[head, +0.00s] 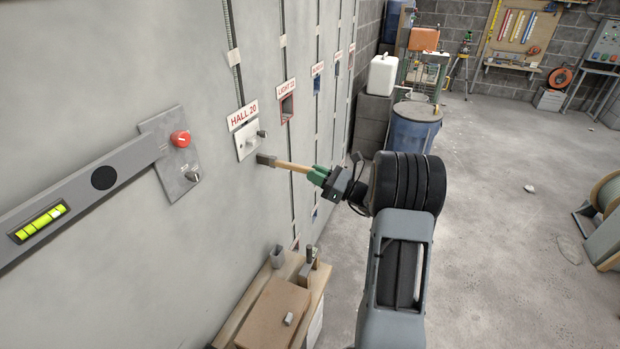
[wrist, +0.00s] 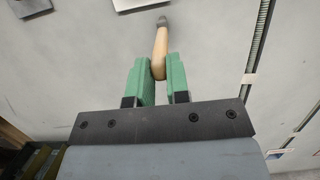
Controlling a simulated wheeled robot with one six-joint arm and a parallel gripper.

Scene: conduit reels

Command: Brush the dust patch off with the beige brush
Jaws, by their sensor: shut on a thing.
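My gripper (head: 320,176) has green fingers and is shut on the beige brush (head: 290,166). The brush's wooden handle points away from the fingers, and its dark grey head (head: 266,160) is close to the wall, just below the HALL 20 plate. I cannot tell whether the head touches the wall. In the wrist view the brush (wrist: 160,50) stands between the two green fingers (wrist: 160,82) with its head at the top. I cannot make out a dust patch in either view.
The HALL 20 switch plate (head: 249,139) has a knob at its right. A plate with a red button (head: 180,139) and a spirit level (head: 80,195) are to the left. A wooden bench with a cardboard box (head: 272,312) stands below. The floor at right is mostly clear.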

